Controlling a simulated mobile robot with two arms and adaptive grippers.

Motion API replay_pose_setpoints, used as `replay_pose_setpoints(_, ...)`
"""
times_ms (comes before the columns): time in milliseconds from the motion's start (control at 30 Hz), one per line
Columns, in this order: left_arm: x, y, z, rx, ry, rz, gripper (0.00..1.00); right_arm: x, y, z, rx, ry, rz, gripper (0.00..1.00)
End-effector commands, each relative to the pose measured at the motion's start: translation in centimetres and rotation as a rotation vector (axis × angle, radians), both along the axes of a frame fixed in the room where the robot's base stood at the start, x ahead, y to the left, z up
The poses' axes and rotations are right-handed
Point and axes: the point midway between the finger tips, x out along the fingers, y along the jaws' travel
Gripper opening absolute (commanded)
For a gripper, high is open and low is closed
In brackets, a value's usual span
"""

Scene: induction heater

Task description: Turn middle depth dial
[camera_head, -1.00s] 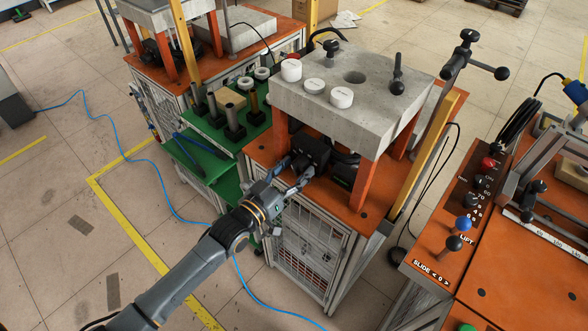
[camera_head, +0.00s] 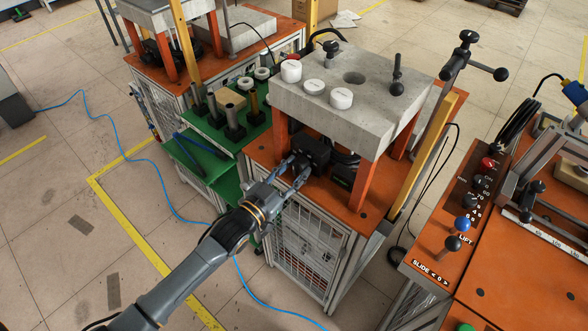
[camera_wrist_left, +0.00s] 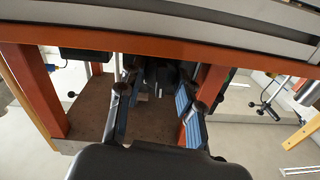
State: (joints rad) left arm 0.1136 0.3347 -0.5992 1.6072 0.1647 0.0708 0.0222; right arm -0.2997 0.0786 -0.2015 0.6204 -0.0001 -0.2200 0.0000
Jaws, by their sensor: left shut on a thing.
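The black unit (camera_head: 311,152) with the dial sits on the orange table top, under the concrete slab of the middle machine. My left gripper (camera_head: 295,169) reaches it from the front left, its two fingers set apart around a small dark part at the unit's front, the middle depth dial. In the left wrist view my left gripper (camera_wrist_left: 160,98) has one finger on each side of this dark part. The dial's face and markings are hidden or too small to read. My right gripper is not in view.
The concrete slab (camera_head: 345,95) overhangs the unit, carried by orange posts (camera_head: 362,185). A green shelf (camera_head: 199,155) with dark cylinders stands to the left. An orange control panel (camera_head: 440,255) with levers is at the right. The floor at the front left is open.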

Motion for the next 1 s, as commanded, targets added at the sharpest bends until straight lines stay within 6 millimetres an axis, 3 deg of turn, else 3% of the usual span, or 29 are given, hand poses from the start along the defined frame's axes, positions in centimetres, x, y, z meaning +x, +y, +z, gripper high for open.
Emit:
replay_pose_setpoints(400,-0.02,-0.03,-0.04,0.192,-0.140,0.000,0.04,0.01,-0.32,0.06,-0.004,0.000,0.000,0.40)
replay_pose_setpoints(1000,-0.03,-0.03,-0.05,0.233,-0.170,0.000,0.04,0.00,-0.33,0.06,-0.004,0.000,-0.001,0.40)
